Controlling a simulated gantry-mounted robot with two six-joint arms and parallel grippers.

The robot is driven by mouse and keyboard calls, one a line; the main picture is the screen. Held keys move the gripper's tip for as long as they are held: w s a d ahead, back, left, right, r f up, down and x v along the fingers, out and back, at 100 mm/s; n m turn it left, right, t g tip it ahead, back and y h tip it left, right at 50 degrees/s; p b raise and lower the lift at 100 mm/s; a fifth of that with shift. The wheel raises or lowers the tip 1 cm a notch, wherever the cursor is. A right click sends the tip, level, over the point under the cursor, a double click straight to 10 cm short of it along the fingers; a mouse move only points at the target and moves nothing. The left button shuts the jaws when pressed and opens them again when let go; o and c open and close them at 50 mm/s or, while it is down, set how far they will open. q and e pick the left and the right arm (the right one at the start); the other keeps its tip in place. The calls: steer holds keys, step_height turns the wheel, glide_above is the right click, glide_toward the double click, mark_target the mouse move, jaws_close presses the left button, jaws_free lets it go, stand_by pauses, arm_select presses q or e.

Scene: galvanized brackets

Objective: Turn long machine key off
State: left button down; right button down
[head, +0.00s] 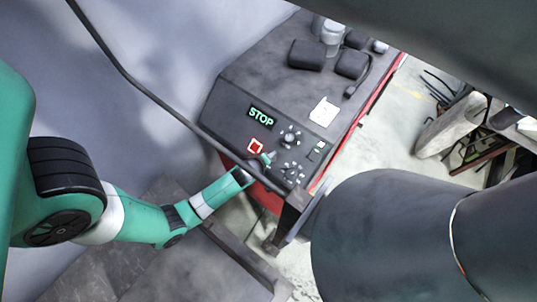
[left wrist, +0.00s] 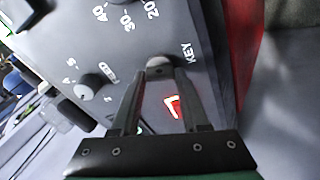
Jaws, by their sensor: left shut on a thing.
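The machine's key (left wrist: 160,66) sits on the dark control panel beside the white word KEY in the left wrist view. My left gripper (left wrist: 158,74) reaches the panel with its two fingers closed around the key. In the head view the left gripper (head: 266,160) is at the lower part of the panel, and the key is hidden there by the fingertips. A red-lit mark (left wrist: 174,106) shows between the fingers. A green STOP display (head: 261,117) glows on the panel (head: 232,122). My right gripper is not visible.
A FEED knob (left wrist: 93,86) shows in the left wrist view. A dark cable or bar crosses in front of the panel. Dark blocks (head: 306,55) and a white card (head: 323,112) lie on the machine.

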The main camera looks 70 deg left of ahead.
arm_select(q)
steer(key=shift+n, duration=2)
steer(key=shift+c, duration=2)
jaws_free()
